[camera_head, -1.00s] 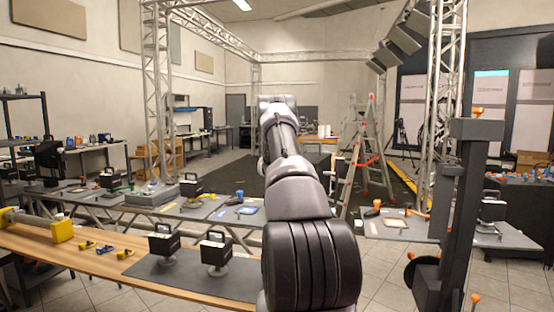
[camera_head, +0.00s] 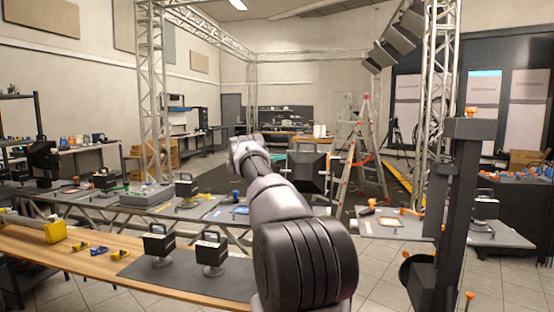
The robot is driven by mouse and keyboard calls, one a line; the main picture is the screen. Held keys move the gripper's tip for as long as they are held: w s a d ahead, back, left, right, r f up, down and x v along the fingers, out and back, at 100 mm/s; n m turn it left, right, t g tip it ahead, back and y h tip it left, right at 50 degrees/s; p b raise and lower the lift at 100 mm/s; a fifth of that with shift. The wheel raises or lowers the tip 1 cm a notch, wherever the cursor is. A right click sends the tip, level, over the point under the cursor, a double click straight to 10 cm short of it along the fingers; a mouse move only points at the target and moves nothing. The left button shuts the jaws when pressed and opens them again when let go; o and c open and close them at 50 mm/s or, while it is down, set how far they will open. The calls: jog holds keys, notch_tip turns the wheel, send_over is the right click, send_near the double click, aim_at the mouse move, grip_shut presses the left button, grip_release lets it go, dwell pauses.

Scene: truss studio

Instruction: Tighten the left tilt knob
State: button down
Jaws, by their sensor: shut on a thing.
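A dark box-shaped lamp head (camera_head: 308,172) with a handle on top hangs in the middle of the view, just right of my arm. A pale bracket or knob part (camera_head: 334,160) shows at its right side. The left tilt knob cannot be made out, and the lamp's left side lies close to my arm and partly behind it. My arm rises from the bottom middle and leans up and left. My gripper does not show; its fingers are hidden behind the arm links.
A wooden bench (camera_head: 85,262) at lower left carries a dark mat (camera_head: 180,285) with two small lamps. A dark upright stand (camera_head: 455,200) with orange knobs is at right. A ladder (camera_head: 365,150) stands behind.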

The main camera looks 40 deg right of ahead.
jog(key=shift+s+r+m+g, duration=0.15)
jog(key=shift+s+m+g, duration=0.05)
jog(key=shift+m+g, duration=0.55)
jog(key=shift+c, duration=2)
grip_release()
jog(key=w+a, duration=0.1)
jog(key=a, duration=0.9)
jog(key=shift+a, duration=0.3)
